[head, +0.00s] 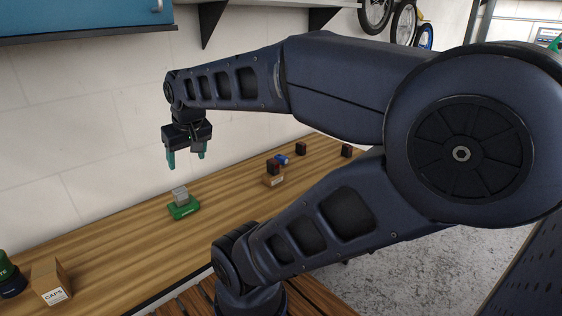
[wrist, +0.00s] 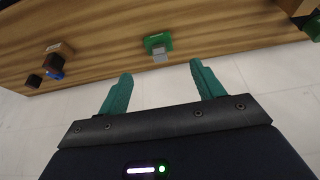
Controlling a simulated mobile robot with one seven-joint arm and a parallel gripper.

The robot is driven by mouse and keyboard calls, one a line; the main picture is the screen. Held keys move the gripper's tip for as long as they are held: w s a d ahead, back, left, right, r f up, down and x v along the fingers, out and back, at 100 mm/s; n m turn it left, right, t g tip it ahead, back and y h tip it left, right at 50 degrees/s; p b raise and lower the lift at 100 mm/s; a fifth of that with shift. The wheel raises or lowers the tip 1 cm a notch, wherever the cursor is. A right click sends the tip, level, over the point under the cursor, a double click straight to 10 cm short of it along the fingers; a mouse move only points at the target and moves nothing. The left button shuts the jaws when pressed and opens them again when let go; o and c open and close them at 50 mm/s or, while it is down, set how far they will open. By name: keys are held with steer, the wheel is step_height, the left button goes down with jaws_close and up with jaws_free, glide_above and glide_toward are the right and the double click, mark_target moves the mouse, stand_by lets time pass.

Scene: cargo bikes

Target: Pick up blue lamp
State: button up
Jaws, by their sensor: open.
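A small blue item (head: 282,160), which looks like the blue lamp, is on the wooden bench beside a dark block with a red part (head: 272,167) on a small cardboard box (head: 272,180). Its fine shape is too small to tell. It also shows at the left of the wrist view (wrist: 56,75), next to the box (wrist: 64,48). My gripper (head: 186,157) hangs above the bench, left of the blue item and well apart from it. Its green fingers are open and empty in the wrist view (wrist: 161,70).
A green base with a grey block (head: 180,197) stands on the bench below my gripper. Dark blocks (head: 300,148) (head: 346,150) stand farther right. A caps box (head: 51,282) and a green-and-dark item (head: 9,275) are at the near left. A wall runs behind the bench (head: 130,240).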

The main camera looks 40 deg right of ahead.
stand_by(0.4)
steer(key=o, duration=0.4)
steer(key=shift+w, duration=0.1)
steer(key=w+d+m, duration=0.4)
steer(key=w+d, duration=0.4)
steer(key=w, duration=0.2)
steer(key=m+g+h, duration=0.4)
steer(key=m, duration=0.8)
glide_toward(281, 156)
steer(key=shift+h, duration=0.3)
steer(key=shift+a+x, duration=0.15)
steer(key=shift+x, duration=2.35)
steer(key=shift+a+x, duration=0.1)
steer(key=shift+x, duration=2.45)
